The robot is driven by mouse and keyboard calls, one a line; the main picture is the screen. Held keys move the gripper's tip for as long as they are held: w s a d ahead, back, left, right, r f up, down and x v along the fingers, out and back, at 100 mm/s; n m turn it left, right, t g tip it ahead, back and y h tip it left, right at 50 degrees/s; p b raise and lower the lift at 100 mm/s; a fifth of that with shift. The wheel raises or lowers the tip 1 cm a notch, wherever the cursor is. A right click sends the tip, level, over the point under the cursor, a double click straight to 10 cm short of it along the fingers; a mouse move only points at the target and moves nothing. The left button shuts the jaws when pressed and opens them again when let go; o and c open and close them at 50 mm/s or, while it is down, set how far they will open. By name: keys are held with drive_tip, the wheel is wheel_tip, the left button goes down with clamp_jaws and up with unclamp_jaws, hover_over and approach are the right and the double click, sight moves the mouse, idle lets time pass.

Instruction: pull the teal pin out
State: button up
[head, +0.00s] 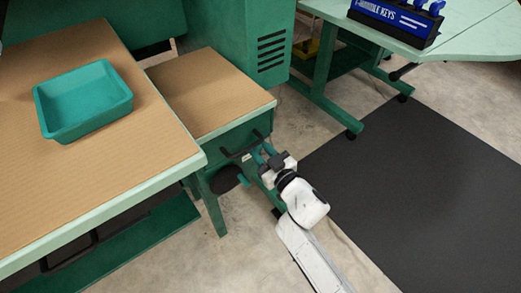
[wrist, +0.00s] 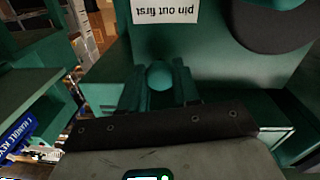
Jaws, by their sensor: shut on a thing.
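The teal pin (wrist: 160,75) shows its round head in the wrist view, between the two fingers of my gripper (wrist: 159,82). My gripper is shut on it. In the head view my gripper (head: 258,163) is at the front of the green cabinet under the cardboard-topped surface, and I cannot tell the pin apart from the fingers there. The pin's shaft is hidden, so I cannot tell how deep it sits. A white label (wrist: 166,11) reading "pin out first" appears upside down beyond the pin.
A dark round disc (head: 225,179) is left of my gripper, close to it. A teal tray (head: 84,100) sits on the left bench. A blue key holder (head: 397,20) stands on the table at upper right. A black mat (head: 430,190) covers the floor at right.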

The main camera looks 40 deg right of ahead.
clamp_jaws()
drive_tip(key=shift+s+p, duration=0.4)
drive_tip(key=shift+s, duration=0.9)
drive_tip(key=o, duration=0.9)
unclamp_jaws()
drive_tip(key=shift+o, duration=0.2)
drive_tip(key=shift+s, duration=0.15)
drive_tip(key=s+p, duration=0.2)
drive_tip(key=s, duration=0.8)
drive_tip(key=shift+s+a, duration=0.25)
drive_tip(key=shift+s, duration=0.05)
